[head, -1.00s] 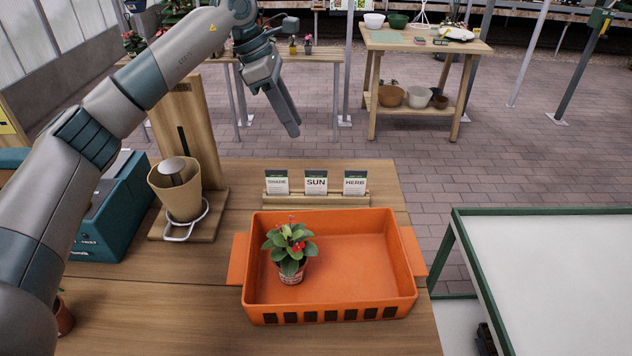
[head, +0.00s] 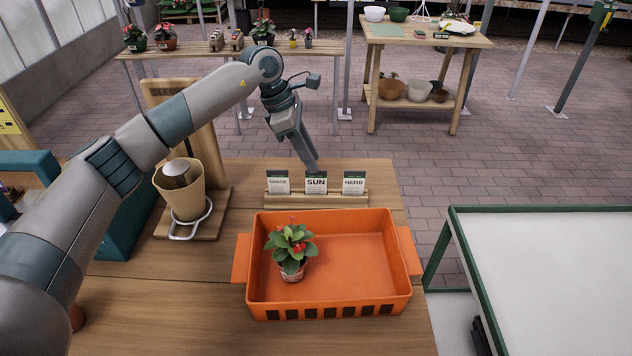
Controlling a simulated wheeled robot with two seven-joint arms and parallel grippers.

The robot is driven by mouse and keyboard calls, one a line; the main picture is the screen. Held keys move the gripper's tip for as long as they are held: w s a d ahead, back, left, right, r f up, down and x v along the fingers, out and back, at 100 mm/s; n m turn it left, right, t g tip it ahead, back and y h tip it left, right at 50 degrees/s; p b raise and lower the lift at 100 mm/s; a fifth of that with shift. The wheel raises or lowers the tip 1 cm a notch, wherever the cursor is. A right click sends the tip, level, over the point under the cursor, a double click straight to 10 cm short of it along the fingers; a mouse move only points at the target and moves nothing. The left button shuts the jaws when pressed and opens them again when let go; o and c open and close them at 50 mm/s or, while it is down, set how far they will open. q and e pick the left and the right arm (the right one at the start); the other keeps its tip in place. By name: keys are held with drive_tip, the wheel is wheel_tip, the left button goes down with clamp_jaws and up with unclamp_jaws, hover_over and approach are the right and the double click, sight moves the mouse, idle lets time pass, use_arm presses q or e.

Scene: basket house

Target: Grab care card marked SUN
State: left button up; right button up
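The SUN card (head: 316,184) stands upright in the middle of a wooden holder (head: 316,200) on the table, between the SHADE card (head: 278,184) and the HERB card (head: 354,184). My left gripper (head: 314,168) points down just above the top edge of the SUN card. Its fingers overlap in this view, so I cannot tell whether it is open or shut, or whether it touches the card. My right gripper is not in view.
An orange tray (head: 385,222) with a potted red-flowered plant (head: 290,248) inside stands in front of the card holder. A wooden stand with a tan pot (head: 190,200) is to the left. A white-topped table (head: 560,270) is at the right.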

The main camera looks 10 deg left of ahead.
sight(315, 184)
use_arm(q)
drive_tip(key=shift+d+f+p, duration=0.2)
drive_tip(key=shift+f+p, duration=0.4)
drive_tip(key=shift+p, duration=0.15)
drive_tip(key=p+x, duration=0.1)
drive_tip(key=x, duration=0.1)
drive_tip(key=shift+s+f+p, duration=0.1)
drive_tip(key=shift+f+p, duration=0.25)
drive_tip(key=shift+f, duration=0.1)
drive_tip(key=shift+d+f, duration=0.2)
drive_tip(key=shift+f, duration=0.35)
clamp_jaws()
